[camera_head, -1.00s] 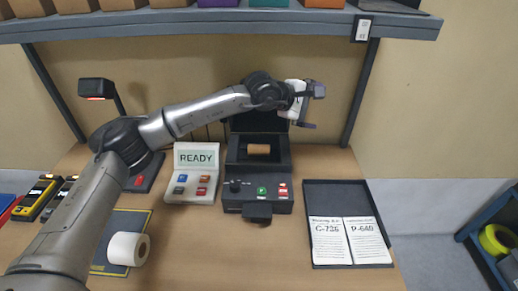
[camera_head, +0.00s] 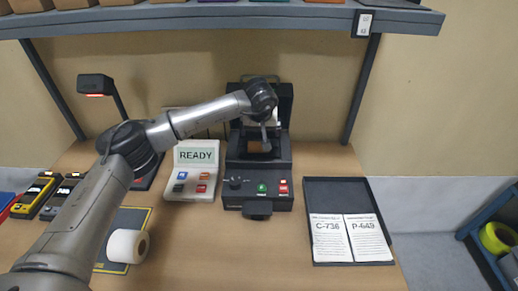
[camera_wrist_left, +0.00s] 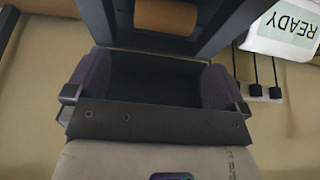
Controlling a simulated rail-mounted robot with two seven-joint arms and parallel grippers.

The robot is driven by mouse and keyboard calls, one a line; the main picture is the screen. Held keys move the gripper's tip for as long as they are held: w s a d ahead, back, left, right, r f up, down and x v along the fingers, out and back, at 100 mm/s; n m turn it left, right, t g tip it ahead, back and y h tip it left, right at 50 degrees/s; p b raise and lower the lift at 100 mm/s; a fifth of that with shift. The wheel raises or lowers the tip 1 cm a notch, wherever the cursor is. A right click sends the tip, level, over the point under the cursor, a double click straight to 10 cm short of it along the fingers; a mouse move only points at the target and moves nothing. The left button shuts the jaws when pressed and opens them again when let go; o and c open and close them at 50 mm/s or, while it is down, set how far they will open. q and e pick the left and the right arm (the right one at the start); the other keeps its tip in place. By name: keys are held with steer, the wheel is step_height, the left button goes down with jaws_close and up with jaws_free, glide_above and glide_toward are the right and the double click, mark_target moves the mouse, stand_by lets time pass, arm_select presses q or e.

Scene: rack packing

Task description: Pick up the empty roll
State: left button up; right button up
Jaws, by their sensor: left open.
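The empty roll, a short brown cardboard core, lies in the open black printer (camera_head: 232,172). It shows at the top edge of the left wrist view (camera_wrist_left: 166,16); in the head view my gripper partly covers it. My left gripper (camera_head: 264,138) is over the printer's open bay, in front of the raised lid. In the left wrist view its two purple-grey fingers (camera_wrist_left: 150,85) are spread apart with nothing between them. The roll is beyond the fingertips, apart from them. My right gripper is not in view.
A READY panel (camera_head: 196,156) with buttons stands left of the printer. A white roll (camera_head: 127,246) lies on a mat at the front left. A black tray (camera_head: 335,190) with two printed sheets is at the right. A shelf (camera_head: 225,17) spans above.

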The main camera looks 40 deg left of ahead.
mark_target(259, 143)
arm_select(q)
steer(key=shift+x, duration=2.15)
steer(key=b+x, duration=0.1)
steer(key=x, duration=0.4)
steer(key=shift+s+a+b, duration=0.1)
steer(key=shift+s+b, duration=0.1)
steer(key=shift+b, duration=0.1)
steer(key=shift+c, duration=0.5)
steer(key=shift+c, duration=0.6)
steer(key=c, duration=0.6)
